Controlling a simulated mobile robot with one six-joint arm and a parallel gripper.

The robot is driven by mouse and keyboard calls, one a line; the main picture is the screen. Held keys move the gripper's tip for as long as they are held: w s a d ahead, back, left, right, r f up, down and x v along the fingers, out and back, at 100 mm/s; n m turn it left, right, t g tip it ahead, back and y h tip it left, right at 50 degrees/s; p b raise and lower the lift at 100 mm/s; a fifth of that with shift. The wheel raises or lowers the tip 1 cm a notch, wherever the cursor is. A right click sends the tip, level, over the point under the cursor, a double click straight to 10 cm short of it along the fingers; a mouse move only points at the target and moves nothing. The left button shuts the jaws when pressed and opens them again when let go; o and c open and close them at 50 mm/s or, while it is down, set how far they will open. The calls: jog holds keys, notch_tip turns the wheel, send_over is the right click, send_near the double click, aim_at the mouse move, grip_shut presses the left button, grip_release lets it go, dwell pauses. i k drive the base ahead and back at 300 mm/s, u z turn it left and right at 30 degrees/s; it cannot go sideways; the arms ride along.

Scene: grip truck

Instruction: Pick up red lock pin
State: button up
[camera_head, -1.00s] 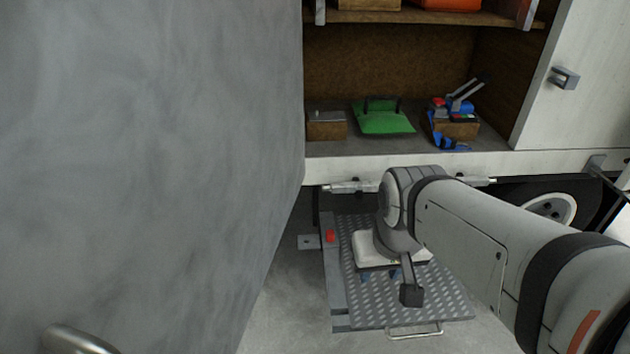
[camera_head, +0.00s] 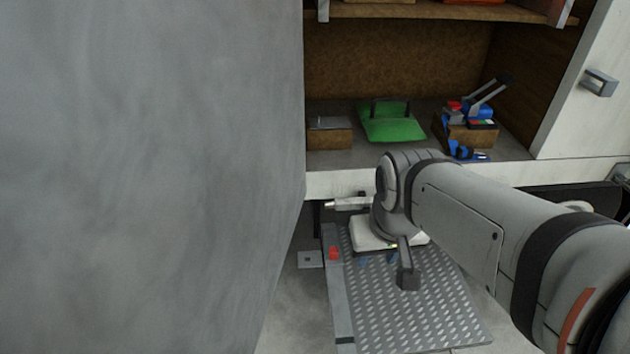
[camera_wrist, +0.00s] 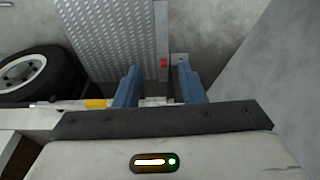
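The red lock pin (camera_head: 333,253) shows as a small red piece at the left edge of the grey tread-plate platform in the head view. In the wrist view the red lock pin (camera_wrist: 164,63) lies beyond my fingertips, between them and toward the right one. My gripper (camera_wrist: 160,75) has its two blue fingers spread apart with nothing between them. In the head view my gripper (camera_head: 378,260) is above the platform, right of the pin, and its fingers are mostly hidden under its body.
The tread-plate platform (camera_head: 415,305) hangs low below the truck's cargo bay (camera_head: 335,185). A large grey panel (camera_head: 150,170) fills the left side. Inside the bay are a green piece with a handle (camera_head: 390,128) and blue tools (camera_head: 470,115). A wheel (camera_wrist: 35,75) is at left in the wrist view.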

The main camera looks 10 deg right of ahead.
aim_at(333, 253)
jog(key=z, duration=0.4)
jog(key=k, duration=1.2)
jog(key=z, duration=1)
jog(key=i, duration=1.1)
jog(key=u, duration=0.5)
jog(key=i, duration=0.45)
jog(key=u, duration=0.4)
